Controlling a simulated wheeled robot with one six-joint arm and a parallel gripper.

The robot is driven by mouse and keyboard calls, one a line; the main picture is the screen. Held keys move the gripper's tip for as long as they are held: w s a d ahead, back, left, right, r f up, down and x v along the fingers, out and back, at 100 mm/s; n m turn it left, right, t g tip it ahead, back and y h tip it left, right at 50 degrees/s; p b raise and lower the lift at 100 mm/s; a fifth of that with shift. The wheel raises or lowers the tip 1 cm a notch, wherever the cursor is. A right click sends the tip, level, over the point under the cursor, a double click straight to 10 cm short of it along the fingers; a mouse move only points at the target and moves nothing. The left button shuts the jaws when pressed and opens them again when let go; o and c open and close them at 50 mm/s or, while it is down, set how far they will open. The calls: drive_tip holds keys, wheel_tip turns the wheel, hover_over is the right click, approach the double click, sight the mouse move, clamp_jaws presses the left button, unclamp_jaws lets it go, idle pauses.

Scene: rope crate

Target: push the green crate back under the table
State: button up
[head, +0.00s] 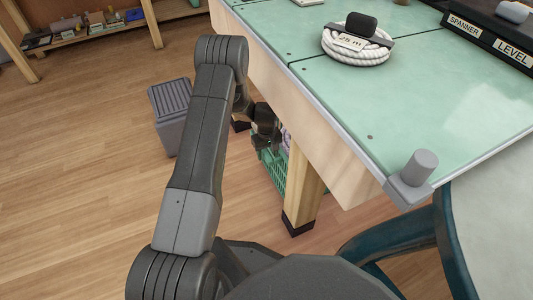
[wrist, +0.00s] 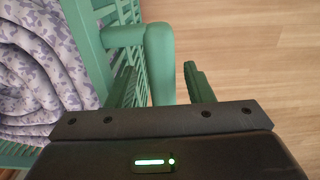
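The green crate (head: 273,171) is low beside the table leg, partly under the table edge, and much of it is hidden by the leg and tabletop. In the wrist view its slatted wall (wrist: 96,45) shows at the left, with a thick rounded green handle (wrist: 160,62) on its outer side. My gripper (wrist: 158,72) is open, with its fingers apart on either side of the handle. A gap shows between the handle and the right finger; contact on the left cannot be told. In the head view my gripper (head: 266,150) is down at the crate.
The crate holds a rolled purple-and-white cloth (wrist: 35,75). The table (head: 440,95) carries a rope coil (head: 358,55). A wooden table leg (head: 303,190) stands right of the crate. A grey bin (head: 172,110) stands left; wooden floor around is clear.

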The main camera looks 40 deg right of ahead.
drive_tip(key=shift+a+f, duration=0.1)
idle(0.3)
drive_tip(key=w+a+p, duration=0.2)
drive_tip(key=a, duration=0.8)
drive_tip(key=w+a+p, duration=0.2)
drive_tip(key=w+a, duration=0.1)
drive_tip(key=a, duration=0.7)
drive_tip(key=w+a+p, duration=0.2)
drive_tip(key=w+a, duration=0.1)
drive_tip(key=a, duration=0.7)
drive_tip(key=shift+w+a+p, duration=0.25)
drive_tip(key=shift+p, duration=0.15)
wheel_tip(320, 180, up, 16)
drive_tip(key=p, duration=0.7)
drive_tip(key=shift+p, duration=0.4)
drive_tip(key=shift+f+b, duration=0.1)
drive_tip(key=shift+b, duration=0.2)
